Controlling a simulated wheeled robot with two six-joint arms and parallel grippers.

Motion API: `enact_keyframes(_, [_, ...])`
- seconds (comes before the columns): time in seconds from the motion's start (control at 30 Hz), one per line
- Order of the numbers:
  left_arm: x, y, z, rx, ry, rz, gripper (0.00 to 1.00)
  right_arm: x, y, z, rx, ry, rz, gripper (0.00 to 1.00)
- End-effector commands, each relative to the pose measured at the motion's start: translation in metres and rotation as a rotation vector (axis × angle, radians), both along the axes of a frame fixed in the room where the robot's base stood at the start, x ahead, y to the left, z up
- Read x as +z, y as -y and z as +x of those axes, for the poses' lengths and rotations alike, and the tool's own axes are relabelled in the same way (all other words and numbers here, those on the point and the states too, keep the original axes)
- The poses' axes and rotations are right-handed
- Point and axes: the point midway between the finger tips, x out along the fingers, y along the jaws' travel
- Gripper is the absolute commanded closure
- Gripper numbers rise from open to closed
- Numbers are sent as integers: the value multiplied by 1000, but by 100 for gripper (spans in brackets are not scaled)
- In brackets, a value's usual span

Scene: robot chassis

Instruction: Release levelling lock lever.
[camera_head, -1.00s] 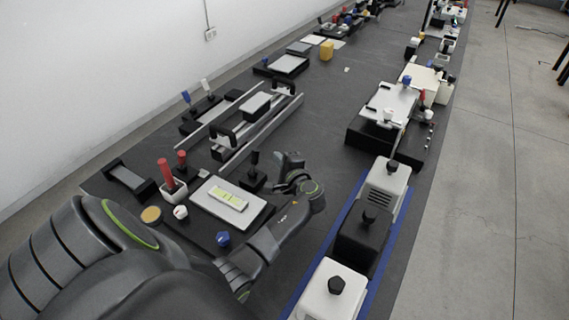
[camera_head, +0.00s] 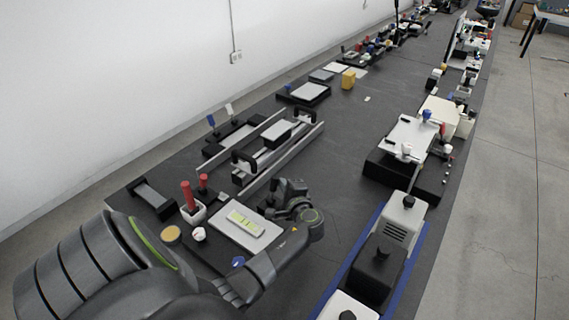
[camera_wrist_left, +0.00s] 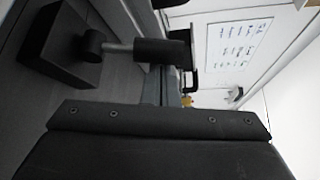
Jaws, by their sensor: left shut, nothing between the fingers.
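The levelling station has a grey plate (camera_head: 262,241) with a yellow-green level strip (camera_head: 245,222) lying on it. A black lever shows in the left wrist view, with a cylindrical handle (camera_wrist_left: 160,51) on a grey rod and a block base (camera_wrist_left: 62,42). In the head view its place beside the plate is mostly covered by my left gripper (camera_head: 284,190). The gripper is shut and empty, close to the lever. In the wrist view its dark body (camera_wrist_left: 150,135) fills the lower part; the handle is just above it. I cannot tell whether they touch. My right gripper is out of view.
Red-handled levers (camera_head: 188,196) and a white knob (camera_head: 199,234) stand left of the plate. A rail fixture (camera_head: 277,135) lies beyond. White and black housings (camera_head: 376,273) stand on a blue strip at right. Dark tabletop between (camera_head: 340,200) is clear.

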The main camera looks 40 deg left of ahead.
Motion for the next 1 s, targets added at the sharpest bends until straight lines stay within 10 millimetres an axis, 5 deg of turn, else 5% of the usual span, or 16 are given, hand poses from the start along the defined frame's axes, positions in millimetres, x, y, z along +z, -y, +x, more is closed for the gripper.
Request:
enact_keyframes(0.67, [1,1,-7,1,111,14,100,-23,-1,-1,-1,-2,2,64])
enact_keyframes(1.0, [-1,2,-17,0,268,32,100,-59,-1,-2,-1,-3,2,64])
